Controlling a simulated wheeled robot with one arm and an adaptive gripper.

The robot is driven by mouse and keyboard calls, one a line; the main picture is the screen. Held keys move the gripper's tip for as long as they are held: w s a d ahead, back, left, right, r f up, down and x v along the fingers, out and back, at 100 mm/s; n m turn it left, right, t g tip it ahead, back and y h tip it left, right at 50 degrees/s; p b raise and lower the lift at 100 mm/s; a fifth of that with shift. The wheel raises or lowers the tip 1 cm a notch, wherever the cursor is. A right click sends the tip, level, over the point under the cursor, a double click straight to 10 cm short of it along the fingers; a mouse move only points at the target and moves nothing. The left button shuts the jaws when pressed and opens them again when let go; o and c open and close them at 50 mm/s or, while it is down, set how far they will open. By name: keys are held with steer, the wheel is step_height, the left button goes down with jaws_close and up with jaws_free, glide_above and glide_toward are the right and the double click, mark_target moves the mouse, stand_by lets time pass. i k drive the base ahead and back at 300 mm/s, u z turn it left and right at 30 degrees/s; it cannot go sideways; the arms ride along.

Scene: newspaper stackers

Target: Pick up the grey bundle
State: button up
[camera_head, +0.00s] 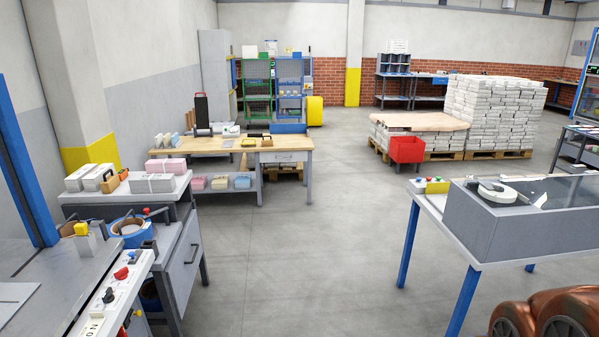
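Pale grey-white strapped bundles lie on the grey cart top (182,190) at the left. One bundle (80,178) is at the left edge, a second bundle (98,177) is close beside it, and a third bundle (152,183) lies flat to their right. I cannot tell from colour alone which is the grey bundle. A pink bundle (166,166) shows just behind the third one. My gripper is not in view, so its state and its distance from the bundles are hidden.
A wooden workbench (210,145) stands behind the cart. A machine table (440,199) with blue legs is at the right. A red bin (406,150) and stacked pallets (492,112) stand farther back. The grey floor (300,250) between the cart and machine table is clear.

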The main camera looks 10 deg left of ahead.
mark_target(157, 182)
steer(key=u, duration=0.05)
steer(key=i, duration=1.7)
steer(key=u, duration=0.7)
steer(key=i, duration=1.3)
steer(key=u, duration=1.75)
steer(key=i, duration=0.75)
steer(key=u, duration=0.45)
